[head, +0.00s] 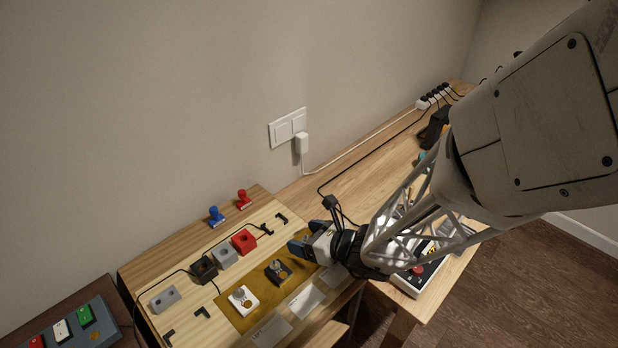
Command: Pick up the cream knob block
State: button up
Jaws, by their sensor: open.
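The cream knob block (243,302) sits on the mustard mat (262,298), near the mat's left end, with a round knob on top. A dark knob block (279,273) sits on the same mat, between the cream block and my gripper. My gripper (297,243) is open, with blue-grey fingers pointing left, over the right part of the mat. It is apart from the cream block, up and to its right in the picture. Whether anything lies under the gripper is hidden.
Behind the mat stand a red block (244,241), grey block (222,256), black block (205,269) and another grey block (164,298). Blue (216,216) and red (243,199) pieces stand at the back edge. Pale labelled plates (306,300) lie in front. A cable crosses the board.

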dwell(0.3)
jog(key=c, duration=1)
jog(key=shift+r, duration=0.15)
jog(key=shift+r, duration=0.55)
notch_tip(320, 180, up, 2)
jog(key=shift+r, duration=0.1)
jog(key=s+d, duration=0.1)
jog(key=s, duration=0.3)
jog(key=s+d, duration=0.2)
jog(key=s, duration=0.2)
jog(key=s+d+r, duration=0.1)
jog(key=s+d, duration=0.1)
jog(key=s, duration=0.2)
jog(key=shift+r, duration=0.1)
jog(key=shift+s+d+r, duration=0.1)
jog(key=shift+s+d, duration=0.15)
jog(key=shift+s, duration=0.45)
jog(key=shift+s+d, duration=0.2)
jog(key=shift+s, duration=0.45)
jog(key=shift+s, duration=0.1)
